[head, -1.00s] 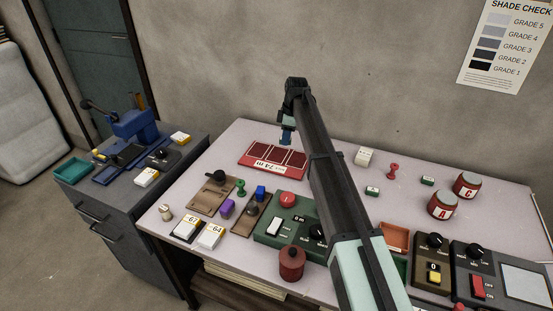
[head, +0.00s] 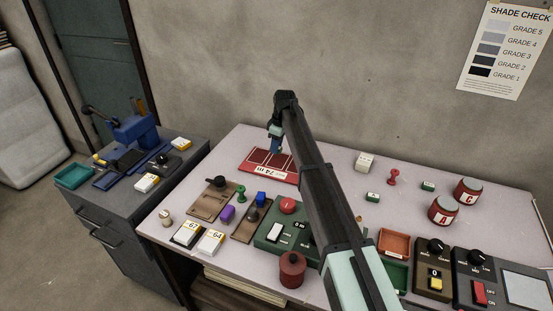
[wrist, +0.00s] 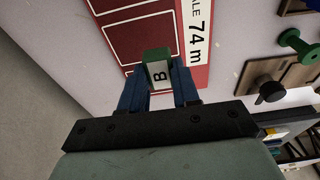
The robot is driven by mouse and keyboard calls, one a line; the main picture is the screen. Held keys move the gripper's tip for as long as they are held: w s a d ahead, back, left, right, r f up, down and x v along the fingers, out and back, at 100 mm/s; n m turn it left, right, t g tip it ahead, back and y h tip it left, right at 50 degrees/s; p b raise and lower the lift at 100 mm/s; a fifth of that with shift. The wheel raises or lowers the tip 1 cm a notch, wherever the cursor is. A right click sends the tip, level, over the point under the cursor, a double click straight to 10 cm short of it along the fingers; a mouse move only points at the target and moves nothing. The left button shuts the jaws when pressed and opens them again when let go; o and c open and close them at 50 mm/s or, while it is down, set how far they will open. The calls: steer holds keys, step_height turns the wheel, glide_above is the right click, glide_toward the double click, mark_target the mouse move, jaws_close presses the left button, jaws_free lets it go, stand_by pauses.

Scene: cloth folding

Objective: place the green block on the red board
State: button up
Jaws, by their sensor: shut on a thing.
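My gripper (head: 276,152) is over the red board (head: 255,163) in the head view. In the wrist view, its blue fingers (wrist: 160,90) are shut on the green block (wrist: 157,56), which has a white face marked B. The red board (wrist: 140,35) has white outlined cells and a white strip reading 74 m. The block is seen over a cell beside that strip; I cannot tell whether it touches the board. In the head view the block is not clear behind the fingers.
Two other green blocks with white labels (head: 372,197) (head: 428,186) lie on the right of the table, near a red peg (head: 393,177) and a white box (head: 366,160). A brown panel (head: 211,200) and a green control box (head: 275,236) stand in front of the board.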

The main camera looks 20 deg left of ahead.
mark_target(276, 164)
steer(key=shift+f, duration=3.05)
steer(key=shift+f, duration=0.1)
steer(key=o, duration=1)
steer(key=r, duration=0.4)
steer(key=d+r, duration=0.1)
steer(key=r, duration=0.3)
steer(key=d+r, duration=0.1)
steer(key=r, duration=0.3)
steer(key=shift+a, duration=0.1)
